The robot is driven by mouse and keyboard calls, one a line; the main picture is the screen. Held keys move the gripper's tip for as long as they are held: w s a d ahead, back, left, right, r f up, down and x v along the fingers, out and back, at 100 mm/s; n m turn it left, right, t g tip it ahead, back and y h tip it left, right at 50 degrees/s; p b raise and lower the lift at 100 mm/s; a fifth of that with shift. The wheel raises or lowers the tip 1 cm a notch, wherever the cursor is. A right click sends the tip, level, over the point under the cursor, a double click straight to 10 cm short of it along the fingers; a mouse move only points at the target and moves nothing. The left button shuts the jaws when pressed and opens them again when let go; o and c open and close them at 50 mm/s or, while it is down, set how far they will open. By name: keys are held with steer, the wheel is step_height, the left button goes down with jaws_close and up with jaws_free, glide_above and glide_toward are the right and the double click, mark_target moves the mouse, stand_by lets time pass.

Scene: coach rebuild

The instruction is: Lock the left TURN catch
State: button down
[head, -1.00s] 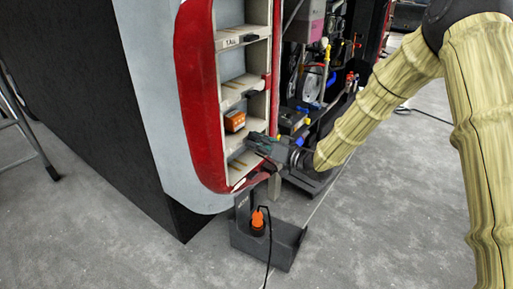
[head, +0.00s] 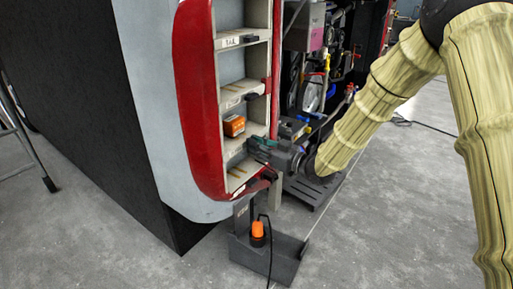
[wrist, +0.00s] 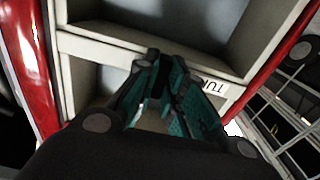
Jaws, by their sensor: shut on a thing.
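The red-edged cabinet has open pale shelves, and my gripper (head: 256,143) is at the edge of a low shelf, below the orange box, in the head view. In the wrist view my gripper (wrist: 163,78) has its teal-lined fingers close together at the pale shelf rail (wrist: 105,52). A white label reading TURN (wrist: 212,85), partly covered by the right finger, is on this rail. The fingers are closed on a small dark piece at the rail, apparently the left TURN catch; the fingers hide most of it, so its angle cannot be told.
An orange box (head: 234,125) sits on the shelf above. Dark catches show on higher rails, one beside a TAIL label (head: 228,42). A dark floor tray (head: 285,262) with an orange-topped item (head: 257,232) stands below. Open concrete floor lies to the right.

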steer(key=shift+f, duration=0.15)
steer(key=c, duration=1.5)
jaws_free()
steer(key=v, duration=1.2)
